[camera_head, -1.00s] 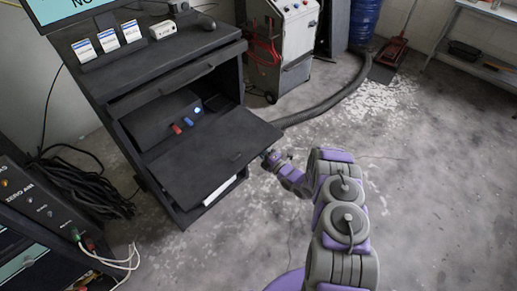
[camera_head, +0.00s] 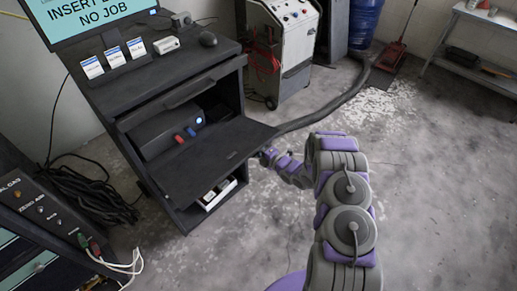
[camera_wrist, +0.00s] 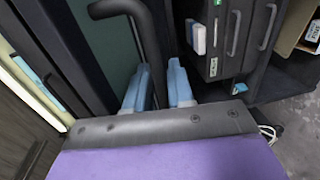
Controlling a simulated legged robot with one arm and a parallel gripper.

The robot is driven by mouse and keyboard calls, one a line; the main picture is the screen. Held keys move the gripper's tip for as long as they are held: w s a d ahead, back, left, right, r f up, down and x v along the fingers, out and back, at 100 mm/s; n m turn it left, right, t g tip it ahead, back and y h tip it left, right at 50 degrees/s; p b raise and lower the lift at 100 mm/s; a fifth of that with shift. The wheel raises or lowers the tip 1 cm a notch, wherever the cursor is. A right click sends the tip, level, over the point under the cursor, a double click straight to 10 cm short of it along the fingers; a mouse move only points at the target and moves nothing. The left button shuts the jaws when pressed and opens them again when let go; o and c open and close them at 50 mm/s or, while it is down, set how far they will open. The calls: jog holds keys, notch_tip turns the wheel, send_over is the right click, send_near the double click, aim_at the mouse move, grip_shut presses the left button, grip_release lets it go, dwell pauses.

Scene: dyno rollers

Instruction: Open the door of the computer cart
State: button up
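The computer cart (camera_head: 205,62) is a dark grey cabinet left of centre in the head view. Its dark door panel (camera_head: 205,158) stands out from the front, leaving the compartment above and behind it partly visible. My gripper (camera_head: 266,156) is at the panel's outer right edge. In the wrist view, my gripper's pale blue fingers (camera_wrist: 160,88) stand on either side of a dark bent handle bar (camera_wrist: 143,30). The bar runs down into the gap between them. Whether the fingers press on it is not clear.
A black and teal unit (camera_head: 45,225) with cables stands at lower left. A white wheeled machine (camera_head: 285,50) is behind the cart. A dark hose (camera_head: 330,105) lies on the floor. Open floor (camera_head: 440,170) lies to the right. A metal bench (camera_head: 480,45) stands at the far right.

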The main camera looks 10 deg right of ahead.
jog(key=shift+a, duration=0.2)
jog(key=p+v, duration=0.2)
jog(key=v, duration=1.5)
jog(key=shift+d, duration=0.2)
